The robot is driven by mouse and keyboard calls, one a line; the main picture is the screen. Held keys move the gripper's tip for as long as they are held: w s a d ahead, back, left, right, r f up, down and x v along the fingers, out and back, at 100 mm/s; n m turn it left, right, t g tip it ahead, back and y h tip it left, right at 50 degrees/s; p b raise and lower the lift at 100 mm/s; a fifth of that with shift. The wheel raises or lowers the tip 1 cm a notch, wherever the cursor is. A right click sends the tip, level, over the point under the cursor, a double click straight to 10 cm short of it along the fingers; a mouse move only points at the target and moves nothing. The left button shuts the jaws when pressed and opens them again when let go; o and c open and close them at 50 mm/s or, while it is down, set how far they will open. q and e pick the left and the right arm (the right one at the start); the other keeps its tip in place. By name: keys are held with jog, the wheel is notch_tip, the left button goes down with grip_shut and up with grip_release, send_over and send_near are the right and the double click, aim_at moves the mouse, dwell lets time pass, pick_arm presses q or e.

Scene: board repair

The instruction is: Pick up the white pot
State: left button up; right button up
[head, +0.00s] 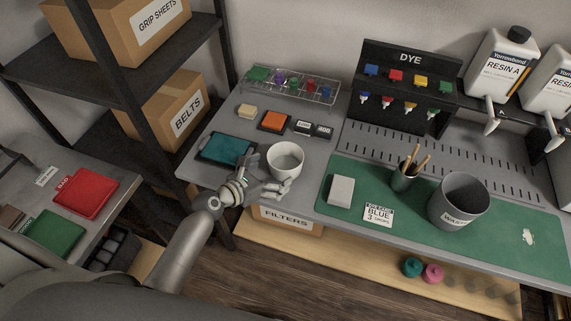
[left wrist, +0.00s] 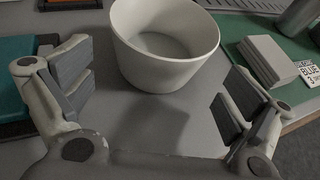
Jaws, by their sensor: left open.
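The white pot (head: 286,160) stands upright on the grey bench, near its front edge, left of the green mat. It looks empty. In the left wrist view the white pot (left wrist: 163,48) fills the upper middle, ahead of my fingers. My left gripper (head: 265,185) is at the near side of the pot. In the left wrist view my left gripper (left wrist: 158,95) is open, with its fingers spread to either side of the pot's near side and nothing between the pads. I cannot see contact with the pot. My right gripper is not in view.
A teal tray (head: 226,149) lies close left of the pot. Right of it are a green mat (head: 330,205), a white block (head: 341,190), a brush cup (head: 403,178) and a grey bin (head: 459,200). Small blocks and a dye rack (head: 408,75) stand behind.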

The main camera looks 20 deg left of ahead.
aim_at(295, 158)
pick_arm(q)
jog(key=x, duration=0.6)
jog(key=shift+w+r, duration=0.15)
jog(key=shift+w, duration=0.2)
jog(key=shift+d, duration=0.1)
jog(key=c, duration=0.9)
